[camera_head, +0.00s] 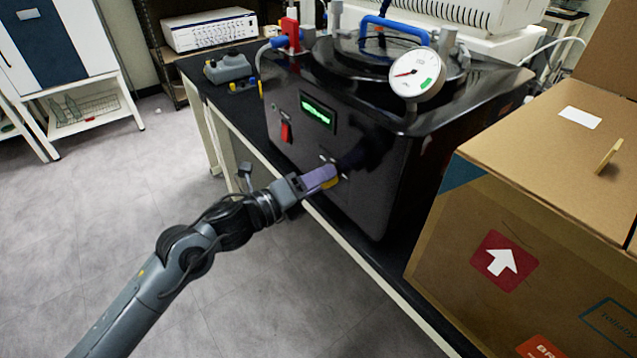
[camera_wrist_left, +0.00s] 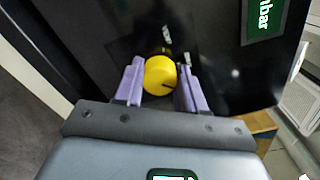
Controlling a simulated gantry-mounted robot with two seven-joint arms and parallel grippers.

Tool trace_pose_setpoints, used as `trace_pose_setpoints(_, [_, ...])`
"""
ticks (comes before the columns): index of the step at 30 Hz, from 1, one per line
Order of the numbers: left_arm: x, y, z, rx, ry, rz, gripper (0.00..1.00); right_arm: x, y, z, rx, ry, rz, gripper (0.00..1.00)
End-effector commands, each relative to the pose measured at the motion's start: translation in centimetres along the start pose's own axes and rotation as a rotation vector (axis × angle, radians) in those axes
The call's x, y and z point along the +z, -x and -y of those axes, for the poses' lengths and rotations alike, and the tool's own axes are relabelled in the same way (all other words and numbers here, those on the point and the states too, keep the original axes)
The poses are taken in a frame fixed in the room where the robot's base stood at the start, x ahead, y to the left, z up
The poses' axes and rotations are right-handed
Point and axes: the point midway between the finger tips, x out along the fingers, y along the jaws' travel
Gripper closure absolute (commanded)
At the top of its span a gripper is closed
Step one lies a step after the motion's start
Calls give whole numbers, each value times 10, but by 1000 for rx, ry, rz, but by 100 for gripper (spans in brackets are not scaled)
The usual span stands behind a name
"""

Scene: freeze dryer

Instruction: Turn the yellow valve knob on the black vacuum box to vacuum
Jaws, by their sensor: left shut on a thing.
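The black vacuum box (camera_head: 385,150) stands on the dark table. The yellow valve knob (camera_wrist_left: 160,75) is on its front face, seen between the purple fingers of my left gripper (camera_wrist_left: 159,85) in the left wrist view. A dark line marks the knob's face. The left gripper is shut on the knob. White print beside the knob is too small to read. My right gripper is out of view.
A red switch (camera_head: 286,132) is on the box front. A round gauge (camera_head: 417,74) and a blue handle (camera_head: 392,30) are on top. A large cardboard box (camera_head: 540,220) stands close on the right. The floor (camera_head: 120,230) at left is clear.

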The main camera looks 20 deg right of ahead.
Motion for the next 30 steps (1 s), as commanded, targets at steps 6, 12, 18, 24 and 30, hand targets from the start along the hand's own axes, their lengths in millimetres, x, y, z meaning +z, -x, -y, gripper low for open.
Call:
trace_pose_setpoints(6, [-1, 0, -1, 1, -167, 0, 91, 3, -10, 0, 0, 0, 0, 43])
trace_pose_setpoints(12, [-1, 0, 0, 1, -272, 0, 91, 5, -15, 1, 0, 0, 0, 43])
trace_pose_setpoints(18, [0, 0, 1, 0, -330, 0, 91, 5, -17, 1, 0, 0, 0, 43])
trace_pose_setpoints(24, [0, 0, 1, 0, -348, 0, 91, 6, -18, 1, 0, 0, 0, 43])
trace_pose_setpoints(30, [0, 0, 2, 0, -349, 0, 91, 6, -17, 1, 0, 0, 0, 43])
